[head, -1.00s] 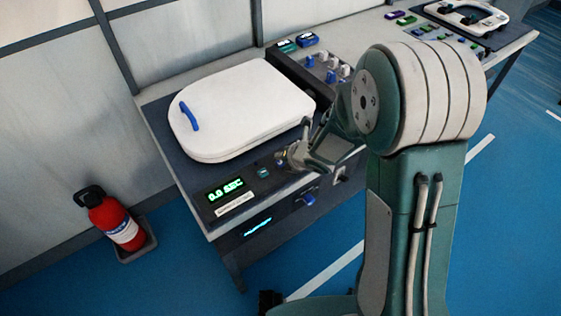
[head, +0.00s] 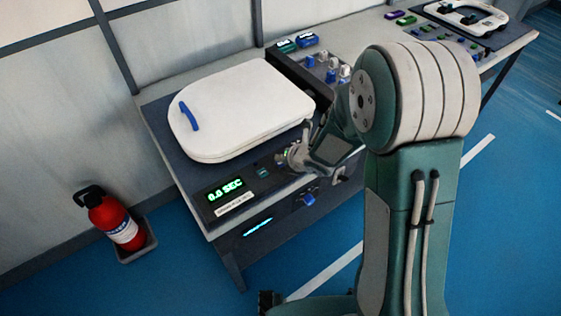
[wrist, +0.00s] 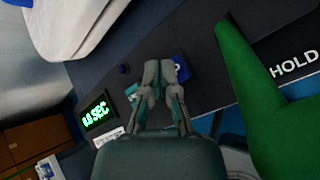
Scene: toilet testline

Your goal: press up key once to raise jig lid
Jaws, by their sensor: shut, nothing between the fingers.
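The up key (wrist: 181,66) is a blue key in the wrist view, with part of a white letter showing. My gripper (wrist: 161,68) is shut and empty, its fingertips over the left part of this key; I cannot tell whether they touch it. In the head view my gripper (head: 291,158) is at the front panel of the near station, and the key cannot be made out there. The white lid (head: 245,105) with a blue handle (head: 188,115) lies down flat on the station; its edge also shows in the wrist view (wrist: 70,22).
A green display (head: 226,189) reads 0.0 SEC, left of my gripper. A large green part (wrist: 252,75) and a HOLD label (wrist: 295,64) are right of the key. A fire extinguisher (head: 117,222) stands on the floor at left.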

